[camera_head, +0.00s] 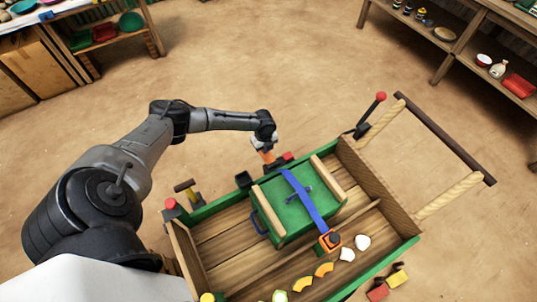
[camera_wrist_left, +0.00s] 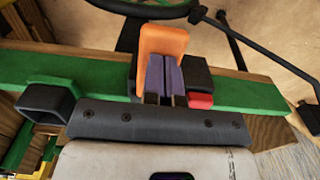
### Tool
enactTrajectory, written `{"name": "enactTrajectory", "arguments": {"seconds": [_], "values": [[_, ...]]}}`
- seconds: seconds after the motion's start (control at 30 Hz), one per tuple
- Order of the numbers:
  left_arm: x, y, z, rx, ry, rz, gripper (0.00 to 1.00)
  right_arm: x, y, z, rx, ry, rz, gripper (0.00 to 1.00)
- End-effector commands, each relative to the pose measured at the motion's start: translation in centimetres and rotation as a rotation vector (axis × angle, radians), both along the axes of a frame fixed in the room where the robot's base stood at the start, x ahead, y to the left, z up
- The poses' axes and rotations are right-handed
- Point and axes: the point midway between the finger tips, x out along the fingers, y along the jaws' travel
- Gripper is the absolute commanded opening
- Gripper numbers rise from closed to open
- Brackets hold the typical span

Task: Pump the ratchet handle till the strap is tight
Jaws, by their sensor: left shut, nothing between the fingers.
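A blue strap (camera_head: 305,200) runs over a green crate (camera_head: 290,218) in a wooden cart. At the cart's far green side is an orange upright handle piece (camera_head: 267,157), beside a black and red block (camera_head: 288,157). My left gripper (camera_head: 264,147) is shut and empty, close by the orange piece. My right gripper is out of view.
An orange fitting (camera_head: 330,241) sits at the strap's near end. A red-knobbed lever (camera_head: 372,112) and the cart's pull handle (camera_head: 445,137) stand at the right. White and yellow pieces (camera_head: 324,269) lie in the cart. Shelves (camera_head: 470,50) are far off; open floor lies between.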

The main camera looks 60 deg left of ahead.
Motion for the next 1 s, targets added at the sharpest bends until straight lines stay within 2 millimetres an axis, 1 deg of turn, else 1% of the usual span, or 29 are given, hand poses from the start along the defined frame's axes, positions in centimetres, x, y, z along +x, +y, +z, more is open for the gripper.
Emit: {"name": "enactTrajectory", "arguments": {"seconds": [0.23,0.8,1.0], "values": [[-0.1,-0.1,1.0,-0.002,0.002,-0.001,0.00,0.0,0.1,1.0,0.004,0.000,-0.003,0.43],[0.0,0.0,5.4,0.000,0.001,-0.001,0.00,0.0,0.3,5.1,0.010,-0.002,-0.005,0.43],[0.0,0.0,6.4,0.000,0.001,-0.001,0.00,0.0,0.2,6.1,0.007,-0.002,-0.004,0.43]]}}
